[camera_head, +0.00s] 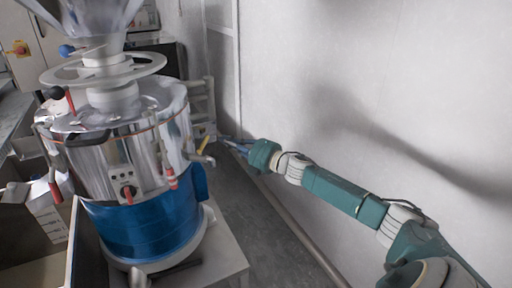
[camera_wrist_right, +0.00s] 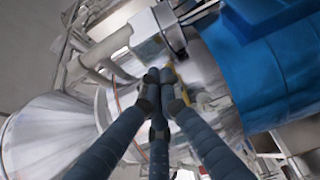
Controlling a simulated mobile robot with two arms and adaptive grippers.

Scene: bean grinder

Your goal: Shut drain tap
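The grinder (camera_head: 140,215) has a shiny metal drum above a blue base and stands on the left in the head view. A drain tap (camera_head: 205,159) with a yellow handle (camera_head: 204,144) sticks out of the drum's right side. My right gripper (camera_head: 224,141) is just right of the tap, pointing left at it. In the right wrist view my right gripper's fingers (camera_wrist_right: 159,77) come together at their tips, with a bit of yellow (camera_wrist_right: 170,70) behind them. The fingers hide most of the tap there. I cannot tell whether they touch it. My left gripper is not in view.
The grinder stands on a pale table (camera_head: 225,262). A white wall (camera_head: 380,80) is close on the right, beside my right arm. Boxes (camera_head: 45,215) stand at the left. Grey floor (camera_head: 265,230) shows between table and wall.

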